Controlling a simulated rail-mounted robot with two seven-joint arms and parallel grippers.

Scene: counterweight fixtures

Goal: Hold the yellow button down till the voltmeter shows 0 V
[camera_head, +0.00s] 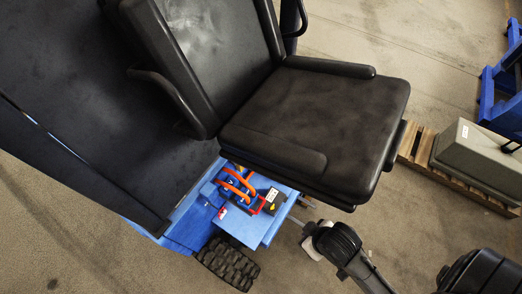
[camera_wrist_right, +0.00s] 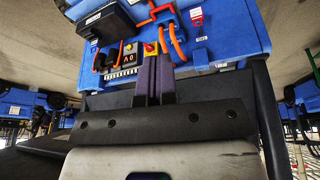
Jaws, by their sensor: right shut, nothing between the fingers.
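In the right wrist view a small panel device with a dark display (camera_wrist_right: 128,58) sits on the blue vehicle body; the display seems to read "A0". A small yellow patch (camera_wrist_right: 131,47) shows just above it, and a yellow plate with a red knob (camera_wrist_right: 151,48) is to its right. I cannot tell for sure which is the yellow button. My right gripper (camera_wrist_right: 154,62) is shut and empty, its fingertips just below the yellow plate in the picture; contact cannot be told. In the head view my right gripper (camera_head: 299,222) is beside the blue compartment. My left gripper is not in view.
The black seat (camera_head: 320,120) overhangs the blue compartment (camera_head: 240,228) in the head view. Orange cables (camera_head: 238,184) loop over its parts. A black tire (camera_head: 228,262) is below. A pallet with a grey box (camera_head: 475,160) stands at right.

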